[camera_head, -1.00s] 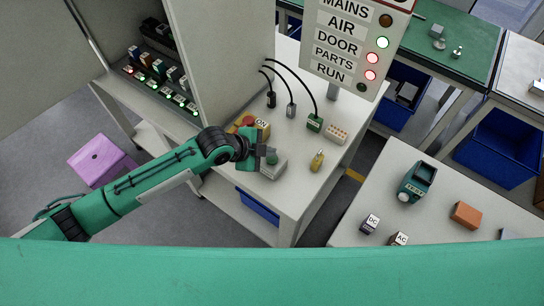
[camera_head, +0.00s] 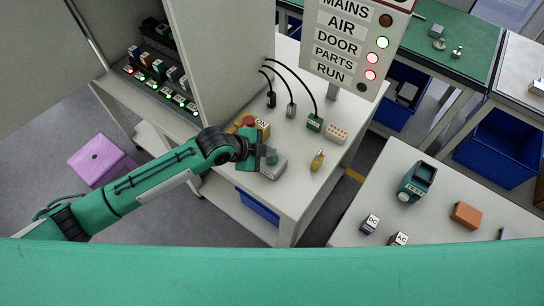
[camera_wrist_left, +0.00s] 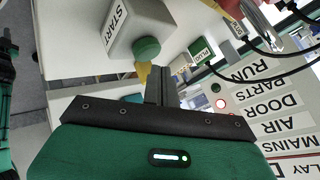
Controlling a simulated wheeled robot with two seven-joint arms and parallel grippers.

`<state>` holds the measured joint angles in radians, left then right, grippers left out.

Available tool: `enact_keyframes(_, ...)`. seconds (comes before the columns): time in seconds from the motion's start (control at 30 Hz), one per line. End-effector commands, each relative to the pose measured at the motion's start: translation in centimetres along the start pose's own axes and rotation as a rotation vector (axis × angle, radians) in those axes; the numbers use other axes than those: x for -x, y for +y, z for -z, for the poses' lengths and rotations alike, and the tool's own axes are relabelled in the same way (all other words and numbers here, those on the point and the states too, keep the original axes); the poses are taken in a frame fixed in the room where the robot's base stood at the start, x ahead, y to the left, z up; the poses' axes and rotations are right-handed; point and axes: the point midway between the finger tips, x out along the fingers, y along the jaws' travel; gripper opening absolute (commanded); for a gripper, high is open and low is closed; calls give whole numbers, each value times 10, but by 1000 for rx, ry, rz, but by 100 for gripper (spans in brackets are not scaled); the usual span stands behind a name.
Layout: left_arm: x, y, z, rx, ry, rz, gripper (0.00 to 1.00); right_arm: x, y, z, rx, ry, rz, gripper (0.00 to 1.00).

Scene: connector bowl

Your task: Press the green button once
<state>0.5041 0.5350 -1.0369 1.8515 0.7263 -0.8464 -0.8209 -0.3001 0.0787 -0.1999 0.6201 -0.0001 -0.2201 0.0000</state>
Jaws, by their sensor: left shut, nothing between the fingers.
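The green button (camera_head: 271,159) sits on a grey box near the front of the white bench. In the left wrist view the green button (camera_wrist_left: 146,48) is a round cap on the box (camera_wrist_left: 140,22), which carries a START label. My left gripper (camera_head: 261,154) is shut and empty, right beside the button in the head view. In the wrist view its fingertips (camera_wrist_left: 160,70) lie close to the button's edge; I cannot tell whether they touch it. My right gripper is not in view.
A red knob (camera_head: 249,121) with an ON label stands behind the gripper. A yellow object (camera_head: 317,160) lies right of the button box. Cabled connectors and a green block (camera_head: 314,123) stand behind. The sign panel (camera_head: 345,42) shows a dark lamp beside RUN.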

Motion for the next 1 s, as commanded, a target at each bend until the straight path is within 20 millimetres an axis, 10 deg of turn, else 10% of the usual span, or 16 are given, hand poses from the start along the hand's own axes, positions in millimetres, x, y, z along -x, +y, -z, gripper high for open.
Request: enact_keyframes(1.0,-9,7,-6,0,-1,-1,0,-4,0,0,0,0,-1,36)
